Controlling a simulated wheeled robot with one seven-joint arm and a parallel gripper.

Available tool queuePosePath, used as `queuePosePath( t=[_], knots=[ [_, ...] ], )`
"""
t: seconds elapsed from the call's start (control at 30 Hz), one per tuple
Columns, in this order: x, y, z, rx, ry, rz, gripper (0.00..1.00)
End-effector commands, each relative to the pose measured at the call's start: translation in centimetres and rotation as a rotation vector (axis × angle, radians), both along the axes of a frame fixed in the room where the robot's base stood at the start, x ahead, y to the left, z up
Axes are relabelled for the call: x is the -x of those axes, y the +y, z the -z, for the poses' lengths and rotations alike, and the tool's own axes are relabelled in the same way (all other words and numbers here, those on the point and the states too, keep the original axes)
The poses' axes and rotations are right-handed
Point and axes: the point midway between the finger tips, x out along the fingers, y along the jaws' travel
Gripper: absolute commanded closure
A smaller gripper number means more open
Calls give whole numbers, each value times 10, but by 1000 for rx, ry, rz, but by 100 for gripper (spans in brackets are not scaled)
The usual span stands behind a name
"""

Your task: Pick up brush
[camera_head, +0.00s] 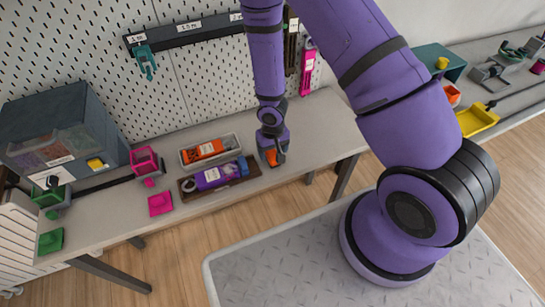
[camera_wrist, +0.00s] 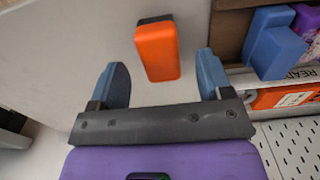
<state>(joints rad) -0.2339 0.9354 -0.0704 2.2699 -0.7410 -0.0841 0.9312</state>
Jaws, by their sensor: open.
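An orange block-shaped piece with a dark far edge (camera_wrist: 158,52), which looks like the brush, is on the pale table top. In the wrist view it is between and slightly beyond the two blue fingers of my gripper (camera_wrist: 163,72). The fingers are open, with a gap on each side of it. In the head view my gripper (camera_head: 277,161) points down near the table's front edge, and the orange piece (camera_head: 271,157) is partly hidden by it.
A dark wooden tray (camera_head: 243,181) with a purple and blue item (camera_head: 219,174) is just left of my gripper. Behind it is a grey bin (camera_head: 184,158) with an orange labelled item (camera_head: 204,150). A pegboard (camera_head: 195,85) stands behind. Table right of my gripper is clear.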

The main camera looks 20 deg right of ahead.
Motion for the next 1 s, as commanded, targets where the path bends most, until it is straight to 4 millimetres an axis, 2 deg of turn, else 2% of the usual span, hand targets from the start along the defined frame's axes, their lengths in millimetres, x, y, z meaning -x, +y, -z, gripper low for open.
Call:
queuePosePath(
  t=[0.2, 0.53, 0.57, 0.77, 0.8, 1.0],
  knots=[
    [-1, 1, 24, 1, 1, -1, 28],
    [-2, 0, 28, 0, -1, 1, 28],
    [-2, 0, 28, 0, -1, 1, 32],
    [-2, 0, 28, 0, 0, 0, 78],
    [-2, 0, 28, 0, 0, 0, 81],
    [-2, 0, 28, 0, 0, 0, 82]
  ],
)
